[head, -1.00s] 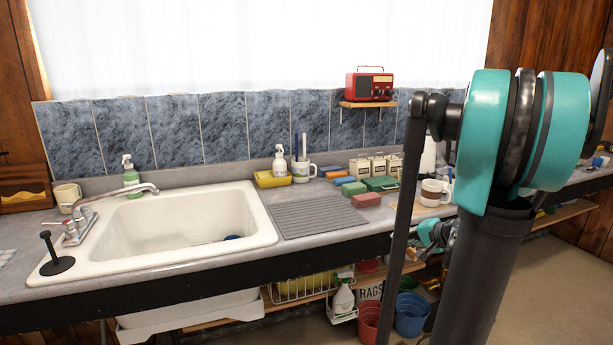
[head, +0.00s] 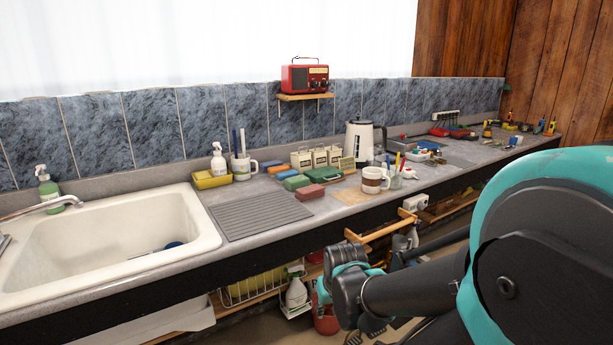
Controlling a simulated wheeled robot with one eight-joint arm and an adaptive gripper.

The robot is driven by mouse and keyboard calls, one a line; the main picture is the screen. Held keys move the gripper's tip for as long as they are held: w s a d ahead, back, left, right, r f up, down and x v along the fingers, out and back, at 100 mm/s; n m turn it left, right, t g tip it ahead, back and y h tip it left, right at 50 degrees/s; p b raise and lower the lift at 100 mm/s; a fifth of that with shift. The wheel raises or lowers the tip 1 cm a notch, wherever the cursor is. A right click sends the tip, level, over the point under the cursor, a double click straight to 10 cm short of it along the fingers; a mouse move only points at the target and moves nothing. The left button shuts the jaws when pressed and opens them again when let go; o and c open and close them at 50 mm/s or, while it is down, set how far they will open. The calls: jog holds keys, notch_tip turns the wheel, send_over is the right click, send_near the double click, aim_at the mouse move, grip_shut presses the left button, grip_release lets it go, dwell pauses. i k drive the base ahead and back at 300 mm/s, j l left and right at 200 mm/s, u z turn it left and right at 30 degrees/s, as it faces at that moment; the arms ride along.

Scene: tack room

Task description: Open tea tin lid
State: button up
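Several small cream containers (head: 319,157) stand in a row on the counter near the tiled backsplash, in the head view. They look like canisters, and their tops look closed. I cannot read which one is the tea tin. My arm fills the lower right of the view, in front of and below the counter edge. No gripper fingers can be made out, so I cannot see whether they hold anything.
Green (head: 324,175) and red (head: 309,192) blocks lie in front of the canisters. A mug (head: 374,180) stands on a board to their right, with a kettle (head: 362,142) behind. A ribbed drainboard (head: 265,215) and white sink (head: 110,235) are left. A red radio (head: 304,77) sits above.

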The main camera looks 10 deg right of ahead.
aim_at(324, 174)
jog(key=i+j+z, duration=0.1)
jog(key=z, duration=0.25)
jog(key=i+j+z, duration=0.35)
jog(key=k+l, duration=0.05)
jog(key=l, duration=0.1)
